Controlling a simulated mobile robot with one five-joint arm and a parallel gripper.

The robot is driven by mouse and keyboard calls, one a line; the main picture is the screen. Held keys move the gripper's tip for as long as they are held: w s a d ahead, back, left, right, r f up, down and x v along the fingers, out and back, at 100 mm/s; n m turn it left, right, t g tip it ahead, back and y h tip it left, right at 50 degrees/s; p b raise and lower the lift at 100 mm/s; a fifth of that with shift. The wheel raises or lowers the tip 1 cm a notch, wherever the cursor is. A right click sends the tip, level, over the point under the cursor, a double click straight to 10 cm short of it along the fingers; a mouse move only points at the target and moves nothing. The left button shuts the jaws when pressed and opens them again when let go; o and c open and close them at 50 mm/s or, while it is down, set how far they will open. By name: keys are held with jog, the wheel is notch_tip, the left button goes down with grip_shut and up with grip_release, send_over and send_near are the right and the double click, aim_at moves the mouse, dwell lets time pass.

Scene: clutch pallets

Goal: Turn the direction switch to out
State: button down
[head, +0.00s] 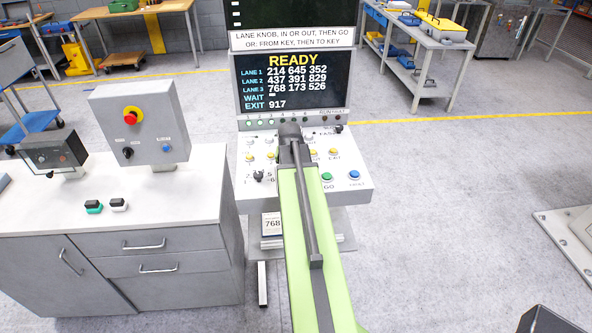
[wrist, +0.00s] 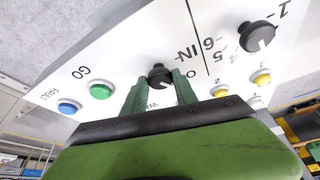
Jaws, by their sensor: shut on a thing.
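The direction switch (wrist: 160,75) is a black round knob on the white console panel, seen in the wrist view beside the label "IN" and a partly covered label starting with "O". My gripper (wrist: 160,91) has its two green fingers on either side of this knob, shut on it. Which way the knob points is hard to tell, as the fingers cover part of it. In the head view my green arm hides the switch on the console (head: 352,194).
In the wrist view, a black lane knob (wrist: 257,36) with number labels, a green GO button (wrist: 101,91), a blue FAULT button (wrist: 68,107) and yellow buttons (wrist: 221,93) are near. The screen (head: 292,82) reads READY. A grey cabinet (head: 190,238) stands left of the console.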

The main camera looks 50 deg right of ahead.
jog(key=c, duration=1)
grip_release()
jog(key=shift+d, duration=0.1)
